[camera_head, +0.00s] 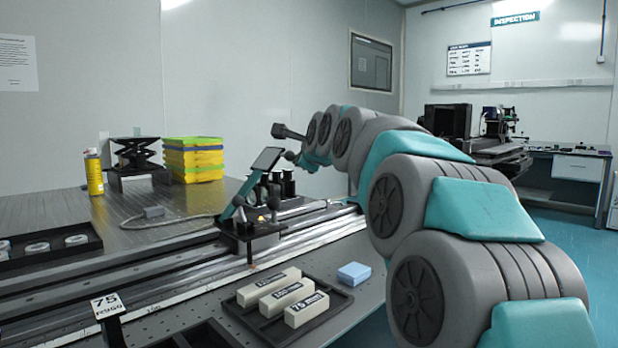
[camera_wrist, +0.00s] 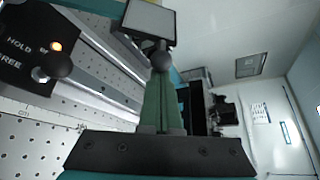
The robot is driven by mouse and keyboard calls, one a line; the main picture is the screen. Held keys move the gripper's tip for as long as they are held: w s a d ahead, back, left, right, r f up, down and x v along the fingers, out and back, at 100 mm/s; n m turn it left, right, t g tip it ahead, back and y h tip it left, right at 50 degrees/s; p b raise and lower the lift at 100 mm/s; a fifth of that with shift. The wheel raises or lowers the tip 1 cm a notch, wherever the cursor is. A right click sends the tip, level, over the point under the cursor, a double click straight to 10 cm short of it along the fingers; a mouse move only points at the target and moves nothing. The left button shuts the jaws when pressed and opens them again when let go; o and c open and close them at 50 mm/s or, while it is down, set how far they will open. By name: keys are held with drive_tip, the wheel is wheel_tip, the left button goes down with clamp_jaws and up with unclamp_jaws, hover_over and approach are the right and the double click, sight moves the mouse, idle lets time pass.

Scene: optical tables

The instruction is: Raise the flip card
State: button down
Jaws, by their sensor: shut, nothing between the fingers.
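In the wrist view the card (camera_wrist: 150,20) shows as a grey panel at the top, just beyond my fingertips. A round dark knob (camera_wrist: 162,61) sits at the card's lower edge, in line with my fingertips; whether they touch it I cannot tell. My gripper (camera_wrist: 161,78) has its green fingers together and empty. In the head view my gripper (camera_head: 299,159) is just right of the card.
A black box (camera_wrist: 38,50) marked HOLD and FREE has an orange light at HOLD. A tray (camera_head: 335,313) of labelled blocks and a blue block (camera_head: 354,274) lie in front. Dark cylinders (camera_head: 288,184) stand close behind the card's arm. A yellow-green stack (camera_head: 193,160) is farther back.

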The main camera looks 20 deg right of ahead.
drive_tip(key=s+a+r+n+t+h+b, duration=0.1)
drive_tip(key=s+a+r+n+t, duration=0.1)
drive_tip(key=a, duration=0.4)
drive_tip(key=s+a+r+n+t+b, duration=0.2)
drive_tip(key=s+a+r+n, duration=0.1)
drive_tip(key=a, duration=0.4)
drive_tip(key=shift+a+r+n+h+b, duration=0.2)
drive_tip(key=shift+r+n+h+b, duration=0.15)
drive_tip(key=shift+r+n, duration=0.65)
drive_tip(key=shift+a+f+n, duration=0.1)
drive_tip(key=shift+f+n, duration=0.05)
drive_tip(key=shift+n, duration=0.15)
